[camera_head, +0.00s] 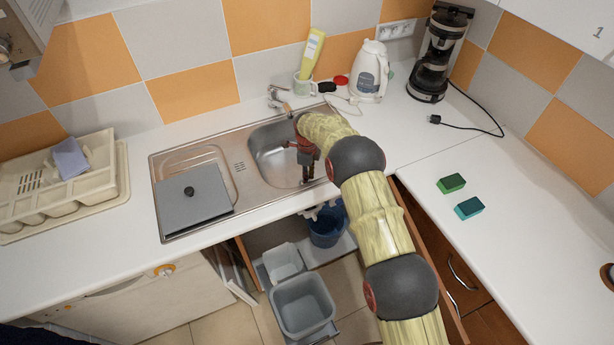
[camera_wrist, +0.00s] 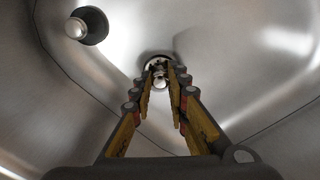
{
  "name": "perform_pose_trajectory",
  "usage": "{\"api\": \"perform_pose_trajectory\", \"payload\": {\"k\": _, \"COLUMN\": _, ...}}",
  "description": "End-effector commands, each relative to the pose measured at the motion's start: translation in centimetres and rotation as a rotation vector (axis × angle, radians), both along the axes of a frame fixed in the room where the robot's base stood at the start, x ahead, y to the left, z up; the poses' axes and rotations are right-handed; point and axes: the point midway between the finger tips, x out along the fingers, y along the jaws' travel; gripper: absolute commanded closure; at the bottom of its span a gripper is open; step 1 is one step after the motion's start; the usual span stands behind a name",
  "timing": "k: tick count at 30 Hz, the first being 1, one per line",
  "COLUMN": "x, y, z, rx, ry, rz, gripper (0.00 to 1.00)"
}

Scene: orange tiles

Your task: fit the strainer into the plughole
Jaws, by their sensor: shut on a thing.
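My gripper (camera_head: 306,172) reaches down into the steel sink bowl (camera_head: 268,150) in the head view. In the wrist view my gripper (camera_wrist: 161,72) is shut on a small bright metal part, which I take to be the strainer (camera_wrist: 159,80); the fingers cover much of it. A dark round thing with a shiny silver end (camera_wrist: 94,26) shows at the upper left of the wrist view, apart from the fingertips. I cannot tell for sure whether it is the plughole. In the head view the strainer and plughole cannot be made out.
A grey square lid or board (camera_head: 190,208) lies on the drainer. The tap (camera_head: 277,97) and a mug (camera_head: 304,85) with a yellow bottle stand behind the bowl. A dish rack (camera_head: 50,200) is at left.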

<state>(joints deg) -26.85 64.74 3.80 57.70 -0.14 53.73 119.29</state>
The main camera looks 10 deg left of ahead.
Motion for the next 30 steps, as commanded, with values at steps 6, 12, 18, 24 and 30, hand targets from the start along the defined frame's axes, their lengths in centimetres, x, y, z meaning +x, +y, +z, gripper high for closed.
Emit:
{"api": "perform_pose_trajectory", "payload": {"k": 6, "x": 0.00, "y": 0.01, "z": -0.56, "rx": 0.000, "ry": 0.000, "rz": 0.000, "gripper": 1.00}}
{"api": "perform_pose_trajectory", "payload": {"k": 12, "x": 0.00, "y": 0.00, "z": -0.50, "rx": 0.000, "ry": 0.000, "rz": 0.000, "gripper": 0.74}}
{"api": "perform_pose_trajectory", "payload": {"k": 18, "x": -0.01, "y": 0.00, "z": -0.51, "rx": 0.000, "ry": 0.000, "rz": 0.000, "gripper": 0.63}}
{"api": "perform_pose_trajectory", "payload": {"k": 24, "x": -0.01, "y": 0.00, "z": -0.51, "rx": 0.000, "ry": 0.000, "rz": 0.000, "gripper": 0.63}}
{"api": "perform_pose_trajectory", "payload": {"k": 30, "x": 0.05, "y": 0.03, "z": 0.17, "rx": 0.001, "ry": -0.001, "rz": 0.000, "gripper": 0.63}}
